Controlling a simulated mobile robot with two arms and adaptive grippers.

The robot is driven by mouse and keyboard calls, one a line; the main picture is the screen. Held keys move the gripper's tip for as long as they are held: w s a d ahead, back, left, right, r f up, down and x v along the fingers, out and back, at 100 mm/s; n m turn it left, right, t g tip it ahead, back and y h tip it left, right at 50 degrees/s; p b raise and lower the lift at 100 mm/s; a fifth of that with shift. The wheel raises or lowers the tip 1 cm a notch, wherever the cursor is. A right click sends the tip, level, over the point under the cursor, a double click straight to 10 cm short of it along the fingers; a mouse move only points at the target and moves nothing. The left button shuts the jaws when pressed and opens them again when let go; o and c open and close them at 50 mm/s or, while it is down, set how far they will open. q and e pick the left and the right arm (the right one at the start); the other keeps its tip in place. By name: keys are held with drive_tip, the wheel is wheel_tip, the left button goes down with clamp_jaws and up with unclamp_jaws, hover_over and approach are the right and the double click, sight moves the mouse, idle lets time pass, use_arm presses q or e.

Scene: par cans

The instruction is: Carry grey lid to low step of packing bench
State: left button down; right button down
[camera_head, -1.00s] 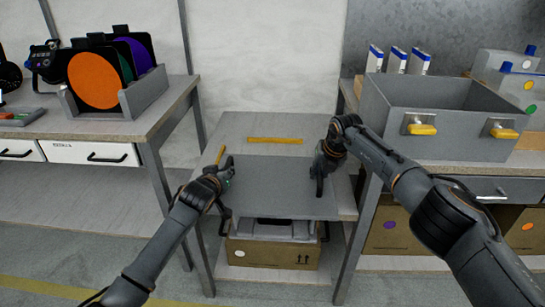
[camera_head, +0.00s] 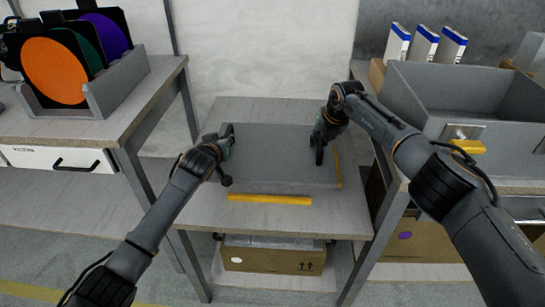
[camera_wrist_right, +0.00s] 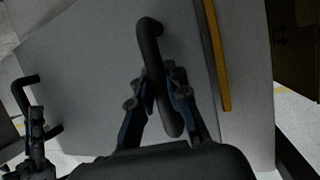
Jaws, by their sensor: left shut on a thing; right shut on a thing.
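The grey lid (camera_head: 280,150) is a flat grey panel with a black handle at each side. It is level, over the low step (camera_head: 215,210) of the packing bench; I cannot tell whether it touches the surface. My left gripper (camera_head: 224,158) is shut on the lid's left handle. My right gripper (camera_head: 319,147) is shut on its right handle.
A cardboard box (camera_head: 270,259) stands beneath the step. On the left, a higher table holds a rack of coloured discs (camera_head: 120,95). On the right, a grey crate (camera_head: 440,100) stands on a higher surface. Bare step surface shows in front of the lid.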

use_arm(q)
drive_tip(key=shift+w+a, duration=0.2)
drive_tip(key=shift+w, duration=0.05)
use_arm(e)
drive_tip(key=shift+w+d, duration=0.25)
use_arm(q)
drive_tip(key=shift+s+r, duration=0.15)
drive_tip(key=shift+r, duration=0.1)
use_arm(e)
drive_tip(key=shift+s+r, duration=0.2)
use_arm(q)
drive_tip(key=shift+f, duration=0.15)
use_arm(e)
drive_tip(key=shift+f, duration=0.1)
